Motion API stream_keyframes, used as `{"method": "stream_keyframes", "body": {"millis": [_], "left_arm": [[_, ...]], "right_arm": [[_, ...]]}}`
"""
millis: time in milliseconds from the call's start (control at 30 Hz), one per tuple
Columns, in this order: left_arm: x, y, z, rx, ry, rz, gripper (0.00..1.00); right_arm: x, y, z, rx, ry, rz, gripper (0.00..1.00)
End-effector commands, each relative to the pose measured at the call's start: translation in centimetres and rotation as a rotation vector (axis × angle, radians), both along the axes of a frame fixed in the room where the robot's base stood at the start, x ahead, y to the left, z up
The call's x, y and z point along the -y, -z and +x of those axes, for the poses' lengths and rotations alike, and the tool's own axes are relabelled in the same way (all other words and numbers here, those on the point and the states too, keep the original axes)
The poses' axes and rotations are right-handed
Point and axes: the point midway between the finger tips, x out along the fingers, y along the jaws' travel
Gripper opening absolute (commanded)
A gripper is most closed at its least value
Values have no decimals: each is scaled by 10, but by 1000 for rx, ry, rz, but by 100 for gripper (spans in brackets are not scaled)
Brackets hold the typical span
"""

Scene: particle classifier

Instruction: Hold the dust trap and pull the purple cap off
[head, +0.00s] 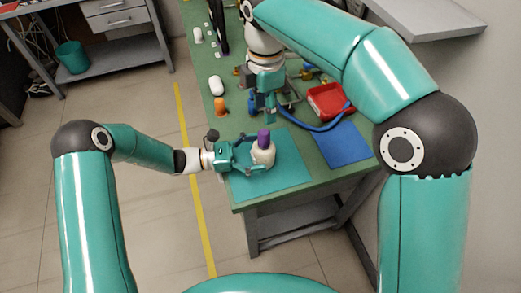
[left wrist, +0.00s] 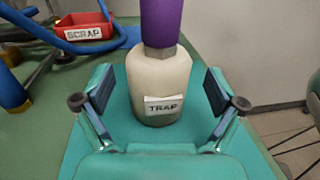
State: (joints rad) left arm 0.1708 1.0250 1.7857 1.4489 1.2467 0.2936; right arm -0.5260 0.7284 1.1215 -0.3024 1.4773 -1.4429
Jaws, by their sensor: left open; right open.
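The dust trap (head: 263,155) is a cream bottle standing upright on a teal mat (head: 285,180). In the left wrist view the trap (left wrist: 158,85) bears a label reading TRAP. The purple cap (head: 263,137) sits on its top; it also shows in the left wrist view (left wrist: 160,22), cut off by the upper edge. My left gripper (head: 250,153) is open, with its fingers on either side of the trap and gaps between pads and bottle. My right gripper (head: 270,105) is open above the table, behind the trap, pointing down and empty.
A red tray (head: 327,101), labelled SCRAP in the left wrist view, stands at the back right beside a blue hose (head: 318,128). A blue mat (head: 342,144) lies right of the teal mat. An orange object (head: 220,106) and a white one (head: 216,85) stand at the left edge.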

Motion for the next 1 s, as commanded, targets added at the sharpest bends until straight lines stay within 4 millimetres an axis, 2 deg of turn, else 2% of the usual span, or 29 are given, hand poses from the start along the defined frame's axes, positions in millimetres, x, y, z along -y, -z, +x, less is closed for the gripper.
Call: {"method": "stream_keyframes", "body": {"millis": [167, 467, 567, 933, 967, 1000], "left_arm": [[13, 0, 2, 0, 1, 0, 95], [14, 0, 2, 0, -1, 0, 95], [14, 0, 2, 0, -1, 0, 82], [14, 0, 2, 0, -1, 0, 20], [14, 0, 2, 0, -1, 1, 61], [14, 0, 2, 0, -1, 1, 55]], "right_arm": [[0, 0, 0, 0, 0, 0, 42], [0, 0, 0, 0, -1, 0, 42], [-1, 0, 0, 0, -1, 0, 42], [-1, 0, 0, 0, -1, 0, 42], [-1, 0, 0, 0, -1, 0, 42], [-1, 0, 0, 0, -2, 0, 42]]}}
